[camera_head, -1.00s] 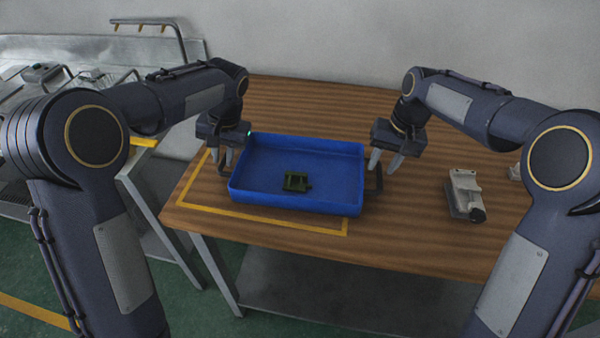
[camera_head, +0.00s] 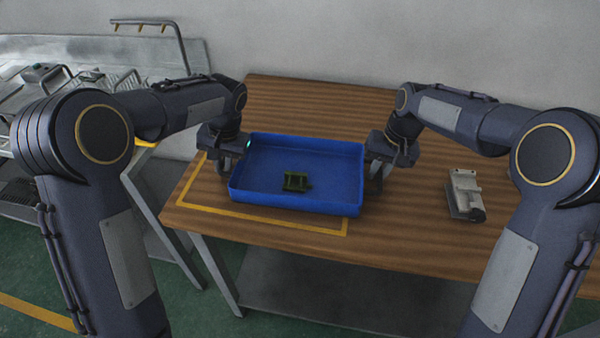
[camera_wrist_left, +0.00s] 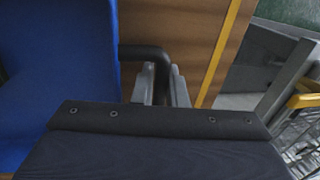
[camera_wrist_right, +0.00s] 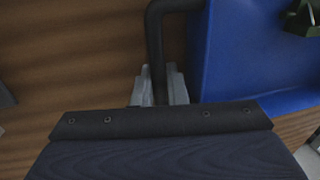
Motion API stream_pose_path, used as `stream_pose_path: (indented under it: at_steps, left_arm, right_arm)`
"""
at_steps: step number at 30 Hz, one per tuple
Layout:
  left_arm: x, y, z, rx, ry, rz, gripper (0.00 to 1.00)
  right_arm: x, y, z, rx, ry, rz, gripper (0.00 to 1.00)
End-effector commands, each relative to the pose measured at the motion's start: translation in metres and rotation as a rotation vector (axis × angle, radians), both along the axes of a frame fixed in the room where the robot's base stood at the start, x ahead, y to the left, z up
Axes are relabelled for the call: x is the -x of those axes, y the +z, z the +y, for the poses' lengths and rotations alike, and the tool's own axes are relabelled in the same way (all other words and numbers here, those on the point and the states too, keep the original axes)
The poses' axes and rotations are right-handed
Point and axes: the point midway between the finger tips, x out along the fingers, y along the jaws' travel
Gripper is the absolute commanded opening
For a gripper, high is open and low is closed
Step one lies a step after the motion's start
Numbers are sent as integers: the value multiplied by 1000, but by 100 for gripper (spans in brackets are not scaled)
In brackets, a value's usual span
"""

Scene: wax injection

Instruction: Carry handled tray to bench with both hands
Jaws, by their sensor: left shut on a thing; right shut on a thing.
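The blue handled tray (camera_head: 340,207) sits on the wooden bench, over the area bounded by a yellow line. A small dark green part (camera_head: 297,182) lies inside it. My left gripper (camera_wrist_left: 160,88) is shut on the tray's black left handle (camera_wrist_left: 145,53), with a finger on each side of the bar. My right gripper (camera_wrist_right: 160,88) is shut on the black right handle (camera_wrist_right: 154,40) in the same way. In the head view both grippers are low at the tray's two ends, and their fingertips are partly hidden.
The wooden bench (camera_head: 290,100) has free room behind the tray. A grey-white device (camera_head: 465,194) stands on it to the right. A metal workstation (camera_head: 75,75) with a rail is at the left. A wall closes off the back.

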Motion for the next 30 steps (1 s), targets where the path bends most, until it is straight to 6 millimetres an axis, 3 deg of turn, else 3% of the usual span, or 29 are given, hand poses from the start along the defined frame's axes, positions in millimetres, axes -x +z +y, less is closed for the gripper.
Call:
stream_pose_path:
  at_steps: [11,24,30]
  left_arm:
    - [0,5,0,0,0,-2,0]
    - [0,49,0,0,0,-1,0]
    - [0,51,0,0,0,-1,0]
  right_arm:
    - [0,5,0,-1,0,-2,0]
    - [0,49,0,-1,0,-1,0]
    - [0,51,0,0,0,-1,0]
